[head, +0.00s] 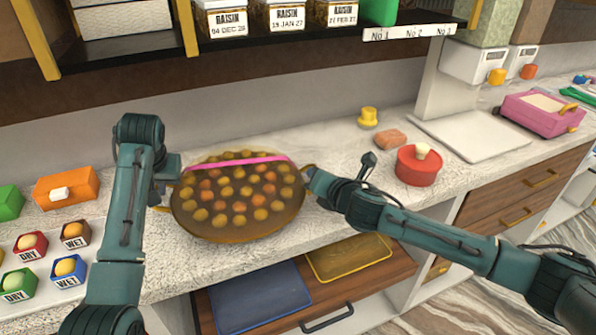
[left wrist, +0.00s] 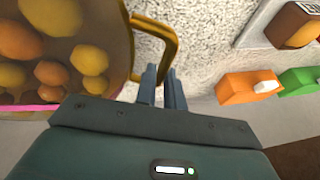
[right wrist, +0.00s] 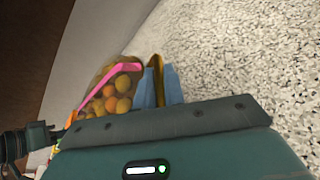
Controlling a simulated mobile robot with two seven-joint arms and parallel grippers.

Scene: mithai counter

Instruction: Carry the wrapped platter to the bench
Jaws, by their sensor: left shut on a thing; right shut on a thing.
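The wrapped platter (head: 246,237) is round and gold-brown, filled with several orange and yellow sweets under clear wrap, with a pink ribbon across its far side. It is in front of me over the counter; I cannot tell whether it touches the top. My left gripper (head: 166,188) is shut on its left gold handle, which also shows in the left wrist view (left wrist: 157,42). My right gripper (head: 311,181) is shut on its right handle, seen between the fingers in the right wrist view (right wrist: 157,80). I cannot pick out the bench.
An orange box (head: 67,187) and several small labelled boxes stand at left. A shelf (head: 290,40) with jars hangs above.

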